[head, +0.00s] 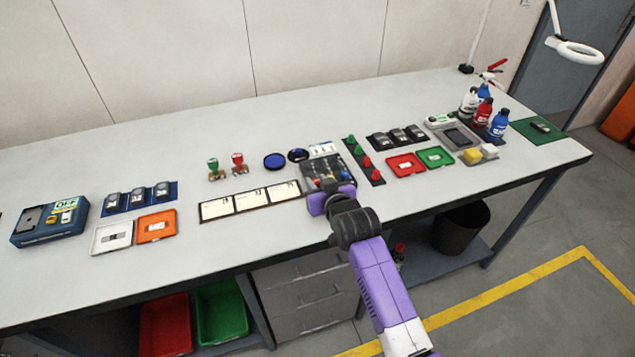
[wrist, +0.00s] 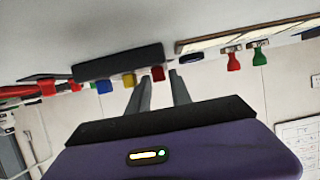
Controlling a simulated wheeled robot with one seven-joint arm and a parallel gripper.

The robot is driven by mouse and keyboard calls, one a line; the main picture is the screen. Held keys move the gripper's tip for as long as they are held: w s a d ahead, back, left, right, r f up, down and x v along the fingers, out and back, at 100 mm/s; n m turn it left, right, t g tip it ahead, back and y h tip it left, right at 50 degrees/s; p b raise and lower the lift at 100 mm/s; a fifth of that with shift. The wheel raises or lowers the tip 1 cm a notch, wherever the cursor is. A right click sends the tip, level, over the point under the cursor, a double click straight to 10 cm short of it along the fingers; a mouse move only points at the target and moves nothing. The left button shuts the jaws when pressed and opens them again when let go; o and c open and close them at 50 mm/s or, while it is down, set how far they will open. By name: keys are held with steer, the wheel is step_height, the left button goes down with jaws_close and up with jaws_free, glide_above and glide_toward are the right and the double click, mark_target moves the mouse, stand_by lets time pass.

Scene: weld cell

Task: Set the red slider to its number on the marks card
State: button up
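The dark slider panel (head: 322,167) lies on the bench, with its front partly hidden by my gripper in the head view. The wrist view is upside down and shows the panel (wrist: 110,64) edge-on with blue, yellow and red knobs. The red slider knob (wrist: 158,73) appears between my fingertips; I cannot tell whether either finger touches it. My gripper (wrist: 158,76) is open, fingers pointing at the panel; it also shows in the head view (head: 325,186). A small white card (head: 322,148) behind the panel may be the marks card; its numbers are too small to read.
A row of cream cards (head: 250,200) lies left of the panel. A dark strip with green and red pegs (head: 363,160) stands close on the right. Green and red stamps (head: 237,160) and a blue round pad (head: 275,161) stand behind left.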

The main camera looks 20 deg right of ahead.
jaws_close()
stand_by(1.4)
